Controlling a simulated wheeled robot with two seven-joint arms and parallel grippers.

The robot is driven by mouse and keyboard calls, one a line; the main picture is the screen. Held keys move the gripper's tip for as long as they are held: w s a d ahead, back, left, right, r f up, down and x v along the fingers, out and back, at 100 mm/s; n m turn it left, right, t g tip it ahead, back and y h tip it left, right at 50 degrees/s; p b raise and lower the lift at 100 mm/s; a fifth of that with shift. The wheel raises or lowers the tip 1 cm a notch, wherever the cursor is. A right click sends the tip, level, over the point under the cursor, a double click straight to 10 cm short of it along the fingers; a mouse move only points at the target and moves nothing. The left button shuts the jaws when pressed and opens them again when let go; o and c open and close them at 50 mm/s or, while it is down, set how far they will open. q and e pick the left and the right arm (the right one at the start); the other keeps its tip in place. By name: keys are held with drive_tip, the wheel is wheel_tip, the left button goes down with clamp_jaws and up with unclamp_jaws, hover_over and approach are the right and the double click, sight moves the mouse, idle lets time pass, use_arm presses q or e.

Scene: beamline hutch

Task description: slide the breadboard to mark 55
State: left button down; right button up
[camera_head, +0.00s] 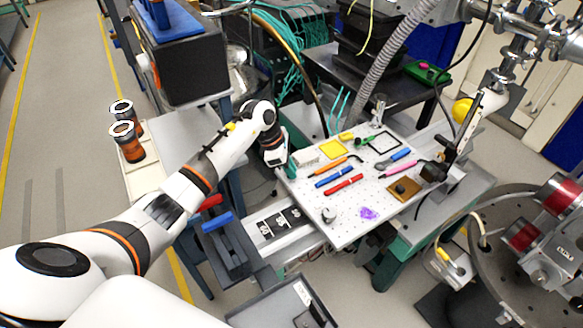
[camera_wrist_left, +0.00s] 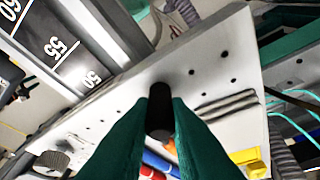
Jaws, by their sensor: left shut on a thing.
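The breadboard (camera_head: 345,225) is a pale perforated plate lying on a rail, with tools and small parts on top. My left gripper (camera_head: 290,168) is at its left edge in the head view. In the left wrist view the green fingers of my left gripper (camera_wrist_left: 160,120) are shut on a dark round post (camera_wrist_left: 160,95) at the breadboard (camera_wrist_left: 215,62). The scale (camera_wrist_left: 62,48) beside the rail shows 60, 55 and 50; the breadboard's edge lies close to 50, with 55 uncovered. My right gripper is not in view.
On the breadboard are a red tool (camera_head: 343,185), a blue tool (camera_head: 334,177), a yellow tray (camera_head: 333,149) and a brown block (camera_head: 403,188). A black monitor-like box (camera_head: 185,65) stands behind my left arm. A round metal stage (camera_head: 515,250) stands at the right.

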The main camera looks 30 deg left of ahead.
use_arm(q)
drive_tip(key=s, duration=0.1)
drive_tip(key=s+a, duration=0.1)
drive_tip(key=s+a+b, duration=0.1)
drive_tip(key=s, duration=0.1)
drive_tip(key=shift+a, duration=0.25)
drive_tip(key=c, duration=1.4)
unclamp_jaws()
drive_tip(key=b+v, duration=0.2)
drive_tip(key=v, duration=1)
drive_tip(key=shift+d+r, duration=0.1)
drive_tip(key=shift+d, duration=0.05)
